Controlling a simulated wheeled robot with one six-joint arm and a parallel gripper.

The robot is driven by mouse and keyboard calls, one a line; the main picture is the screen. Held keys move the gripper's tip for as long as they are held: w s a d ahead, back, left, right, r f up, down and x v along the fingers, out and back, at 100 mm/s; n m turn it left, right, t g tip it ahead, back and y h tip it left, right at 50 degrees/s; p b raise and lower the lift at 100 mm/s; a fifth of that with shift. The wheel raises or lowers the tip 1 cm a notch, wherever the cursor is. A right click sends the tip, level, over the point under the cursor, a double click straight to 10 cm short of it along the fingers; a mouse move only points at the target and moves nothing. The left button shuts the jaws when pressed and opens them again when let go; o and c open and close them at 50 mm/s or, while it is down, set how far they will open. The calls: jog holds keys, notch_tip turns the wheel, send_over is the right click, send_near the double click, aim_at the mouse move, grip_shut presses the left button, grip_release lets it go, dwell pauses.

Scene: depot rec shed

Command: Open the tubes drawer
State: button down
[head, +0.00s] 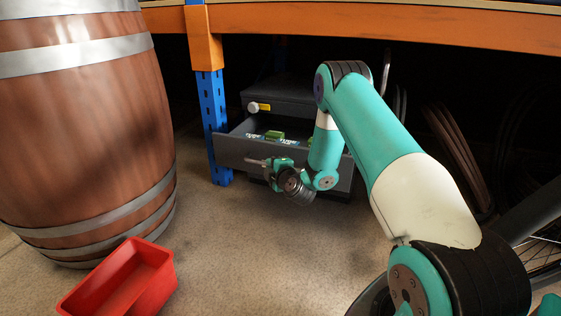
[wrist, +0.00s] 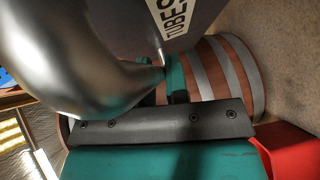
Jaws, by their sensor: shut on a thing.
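The tubes drawer (head: 230,150) is the lower grey drawer of a small cabinet under the bench. It stands pulled out, with green and white boxes (head: 274,136) showing inside. In the wrist view its front carries a white label reading TUBES (wrist: 173,17). A shiny metal handle (wrist: 70,50) fills the left of that view. My gripper (head: 270,166) is at the drawer front, shut on the handle; a teal finger (wrist: 175,75) shows beside the metal. My arm hides the right part of the drawer.
The cabinet's upper part (head: 290,97) bears a round knob and yellow tag. A blue bench post (head: 217,130) stands close left of the drawer. A large barrel (head: 90,130) and a red bin (head: 125,280) are at left. Floor before the drawer is clear.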

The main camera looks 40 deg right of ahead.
jog(key=shift+s+a+f, duration=0.1)
jog(key=shift+s+a, duration=0.8)
jog(key=shift+a, duration=0.1)
jog(key=c, duration=1.1)
grip_release()
jog(key=shift+a, duration=0.1)
jog(key=shift+w+a, duration=0.1)
jog(key=shift+a, duration=0.1)
